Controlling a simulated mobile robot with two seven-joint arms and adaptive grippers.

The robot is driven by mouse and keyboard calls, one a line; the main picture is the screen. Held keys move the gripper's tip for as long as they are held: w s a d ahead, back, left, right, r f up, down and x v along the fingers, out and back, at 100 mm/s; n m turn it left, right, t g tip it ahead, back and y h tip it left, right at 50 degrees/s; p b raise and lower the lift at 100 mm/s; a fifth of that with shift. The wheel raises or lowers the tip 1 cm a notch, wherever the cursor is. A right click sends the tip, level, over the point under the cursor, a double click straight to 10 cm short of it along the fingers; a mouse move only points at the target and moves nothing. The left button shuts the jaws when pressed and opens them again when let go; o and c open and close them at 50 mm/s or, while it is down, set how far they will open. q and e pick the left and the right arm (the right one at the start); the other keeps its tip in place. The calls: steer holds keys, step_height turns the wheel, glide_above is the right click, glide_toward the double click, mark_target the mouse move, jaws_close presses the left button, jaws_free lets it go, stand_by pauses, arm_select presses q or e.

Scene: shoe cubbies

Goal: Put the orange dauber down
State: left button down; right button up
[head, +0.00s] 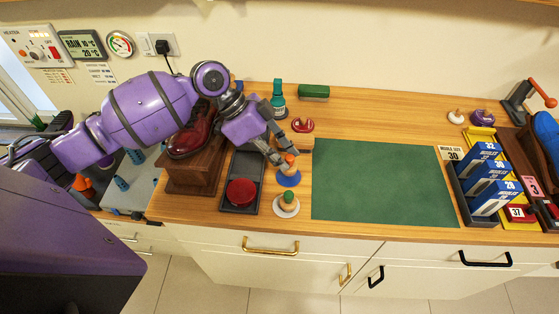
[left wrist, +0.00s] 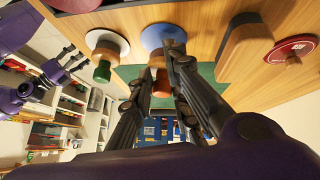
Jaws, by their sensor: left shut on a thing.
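The orange dauber (head: 290,158) has an orange top and a wooden body. My left gripper (head: 287,163) is shut on it, with one finger on each side. The dauber is upright over the blue disc (head: 289,180); whether it touches the disc I cannot tell. The left wrist view shows the orange dauber (left wrist: 159,84) between the fingers, in line with the blue disc (left wrist: 163,36). A green-topped dauber (head: 289,196) stands beside it on a white disc (head: 284,211). My right gripper (left wrist: 72,60) shows small in the left wrist view, its fingers apart and empty.
A black tray with a red round pad (head: 241,192) lies left of the discs. A dark red shoe (head: 191,134) rests on a wooden block (head: 194,176). A green bottle (head: 278,95) and a red tin (head: 303,125) stand behind. The green mat (head: 380,184) to the right is clear.

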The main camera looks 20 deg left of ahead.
arm_select(q)
steer(key=shift+f, duration=0.95)
steer(key=shift+f, duration=0.1)
steer(key=shift+f, duration=0.15)
steer(key=c, duration=1.7)
jaws_free()
steer(key=shift+o, duration=0.2)
steer(key=shift+r, duration=0.2)
steer(key=v, duration=1.2)
